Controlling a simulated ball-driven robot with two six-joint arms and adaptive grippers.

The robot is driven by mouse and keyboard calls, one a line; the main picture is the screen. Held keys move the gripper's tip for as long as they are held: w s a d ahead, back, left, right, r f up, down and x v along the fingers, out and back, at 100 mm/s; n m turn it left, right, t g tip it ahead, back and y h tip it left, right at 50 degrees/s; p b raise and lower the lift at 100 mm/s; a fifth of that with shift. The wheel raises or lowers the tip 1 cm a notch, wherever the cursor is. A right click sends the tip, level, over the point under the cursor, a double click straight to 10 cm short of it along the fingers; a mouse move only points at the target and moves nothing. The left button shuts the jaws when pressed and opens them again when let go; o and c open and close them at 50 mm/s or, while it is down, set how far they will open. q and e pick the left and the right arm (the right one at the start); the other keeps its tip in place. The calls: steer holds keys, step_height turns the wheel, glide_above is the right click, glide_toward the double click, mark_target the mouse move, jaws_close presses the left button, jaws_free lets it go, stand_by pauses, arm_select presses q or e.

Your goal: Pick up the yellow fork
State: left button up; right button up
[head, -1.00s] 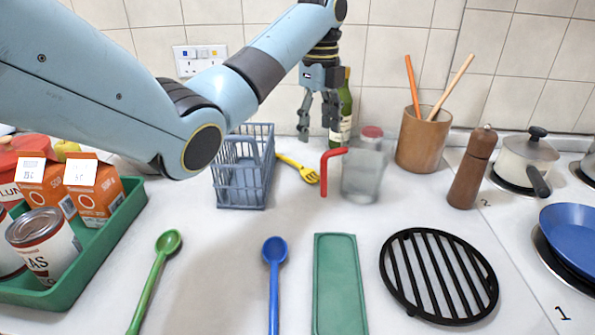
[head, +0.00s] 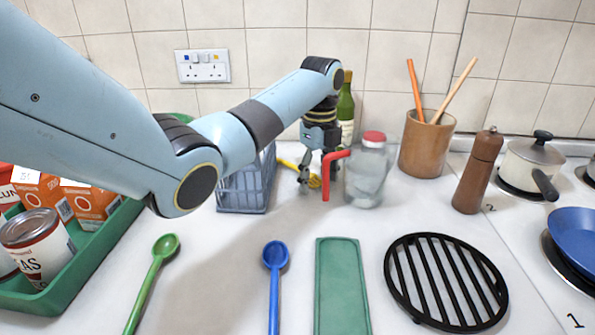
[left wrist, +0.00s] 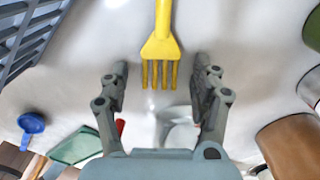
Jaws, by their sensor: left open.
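The yellow fork (head: 314,181) lies on the white counter between the blue-grey basket and the glass jar. In the left wrist view the fork (left wrist: 160,48) shows its tines and part of its handle, with the tines toward my gripper. My left gripper (head: 318,190) is low over the fork, pointing down, and hides part of it in the head view. In the left wrist view its two fingers (left wrist: 162,75) are apart, one on each side of the tines, with nothing held. My right gripper is not in view.
The blue-grey basket (head: 243,190) stands close left of the gripper. A glass jar (head: 370,178) with a red lid and a red bent tube (head: 326,176) stand close right. A green bottle (head: 346,112) is behind. Spoons (head: 274,258) and a green board (head: 342,285) lie in front.

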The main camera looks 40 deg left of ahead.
arm_select(q)
steer(key=c, duration=0.9)
steer(key=shift+r, duration=0.1)
steer(key=shift+c, duration=0.2)
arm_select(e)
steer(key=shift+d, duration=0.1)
arm_select(q)
step_height(320, 180, up, 10)
steer(key=shift+p, duration=0.45)
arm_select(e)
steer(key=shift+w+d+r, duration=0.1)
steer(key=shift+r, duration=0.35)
